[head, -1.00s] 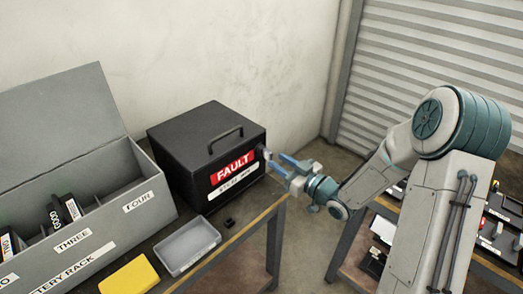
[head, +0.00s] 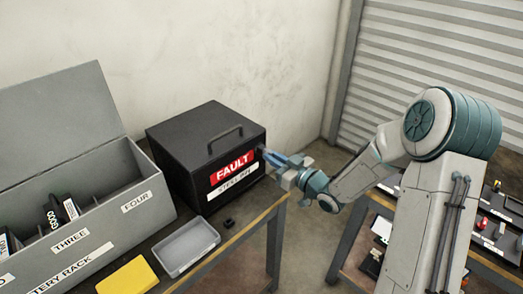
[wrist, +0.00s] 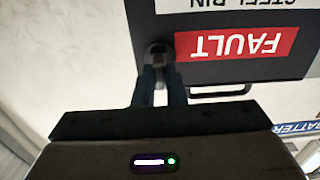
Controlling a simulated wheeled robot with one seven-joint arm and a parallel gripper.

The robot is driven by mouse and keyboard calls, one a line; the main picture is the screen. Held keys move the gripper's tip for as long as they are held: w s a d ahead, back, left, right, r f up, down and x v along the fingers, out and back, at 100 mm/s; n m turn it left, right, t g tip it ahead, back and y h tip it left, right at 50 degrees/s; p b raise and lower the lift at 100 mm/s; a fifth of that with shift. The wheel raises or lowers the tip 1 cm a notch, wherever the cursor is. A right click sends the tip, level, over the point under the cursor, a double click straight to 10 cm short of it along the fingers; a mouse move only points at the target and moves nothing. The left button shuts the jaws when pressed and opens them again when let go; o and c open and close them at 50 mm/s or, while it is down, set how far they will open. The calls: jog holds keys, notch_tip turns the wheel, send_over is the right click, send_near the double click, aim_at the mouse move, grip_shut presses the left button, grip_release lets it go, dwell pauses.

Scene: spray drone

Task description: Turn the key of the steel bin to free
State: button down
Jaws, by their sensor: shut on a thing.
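The steel bin (head: 180,150) is a black box with a top handle, a red FAULT label and a white label below it. It stands on the table at the middle left of the head view. Its front also shows upside down in the wrist view (wrist: 290,68). The key (wrist: 157,50) is a round grey piece on the bin's front, beside the FAULT label. My gripper (head: 268,155) is at the bin's front right edge, with its fingers (wrist: 158,75) closed on the key. The fingers hide part of the key, and I cannot tell its angle.
A grey battery rack (head: 100,225) with an open lid stands left of the bin. A grey tray (head: 188,246), a yellow block (head: 128,276) and a small black piece (head: 229,222) lie in front. Another bench stands at the right. Floor shows between the benches.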

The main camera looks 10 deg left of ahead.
jog(key=shift+f+n+b, duration=0.15)
jog(key=shift+n+b, duration=0.25)
jog(key=shift+b, duration=0.15)
jog(key=shift+n+b, duration=0.5)
jog(key=shift+b, duration=0.25)
jog(key=n+b, duration=0.2)
jog(key=b, duration=0.2)
jog(key=shift+n, duration=0.4)
jog(key=n+b, duration=0.4)
jog(key=b, duration=0.2)
jog(key=shift+a+f, duration=0.1)
jog(key=n+b, duration=0.5)
jog(key=b, duration=0.3)
jog(key=shift+n+b, duration=0.3)
jog(key=shift+n, duration=0.4)
jog(key=shift+n+b, duration=1.1)
jog(key=shift+b, duration=0.8)
jog(key=c, duration=1.4)
grip_release()
jog(key=shift+r, duration=0.2)
